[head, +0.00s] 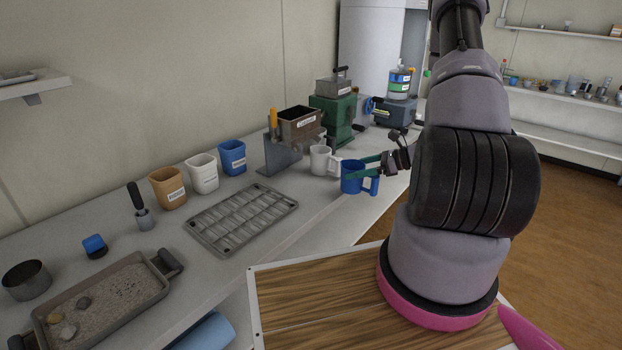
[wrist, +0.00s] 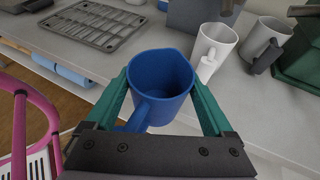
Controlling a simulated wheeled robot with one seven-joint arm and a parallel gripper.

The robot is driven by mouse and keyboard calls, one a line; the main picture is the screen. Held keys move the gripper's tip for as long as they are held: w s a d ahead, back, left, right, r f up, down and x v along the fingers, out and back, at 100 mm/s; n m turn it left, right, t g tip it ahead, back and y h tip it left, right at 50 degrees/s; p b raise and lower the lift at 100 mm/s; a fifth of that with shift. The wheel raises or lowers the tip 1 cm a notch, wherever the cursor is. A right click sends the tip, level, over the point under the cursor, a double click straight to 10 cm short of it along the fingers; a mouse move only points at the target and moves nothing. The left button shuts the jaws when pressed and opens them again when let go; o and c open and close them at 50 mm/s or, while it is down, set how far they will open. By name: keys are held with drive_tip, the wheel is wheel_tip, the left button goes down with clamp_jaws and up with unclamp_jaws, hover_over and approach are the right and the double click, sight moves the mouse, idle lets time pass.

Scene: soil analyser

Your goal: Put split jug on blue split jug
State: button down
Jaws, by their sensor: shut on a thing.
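A blue jug (head: 352,178) with a side handle is between the green fingers of my gripper (head: 362,167), near the counter's front edge. In the wrist view the blue jug (wrist: 150,105) is upright and looks empty, its handle towards my palm. My gripper (wrist: 160,80) is shut on its sides. I cannot tell if its base touches the counter. A white jug (head: 319,160) stands just behind and left of it; in the wrist view the white jug (wrist: 216,48) is to its right, apart from it. A grey jug (wrist: 262,38) with a dark handle stands further right there.
A hopper box (head: 299,124) on a grey stand and a green machine (head: 333,110) stand behind the jugs. A grey rack (head: 240,215) lies left on the counter (head: 300,225). Brown, white and blue cups (head: 232,157) stand behind it. A soil tray (head: 110,300) is at the front left.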

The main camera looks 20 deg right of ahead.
drive_tip(key=w+a, duration=0.2)
drive_tip(key=a, duration=0.2)
drive_tip(key=w+a, duration=0.3)
drive_tip(key=a, duration=0.1)
drive_tip(key=w+a, duration=0.2)
drive_tip(key=a, duration=0.2)
drive_tip(key=shift+w+a, duration=0.1)
drive_tip(key=shift+w, duration=0.25)
drive_tip(key=x, duration=0.3)
drive_tip(key=shift+a+r, duration=0.15)
drive_tip(key=shift+a, duration=0.1)
drive_tip(key=shift+f, duration=0.3)
drive_tip(key=shift+f, duration=0.15)
unclamp_jaws()
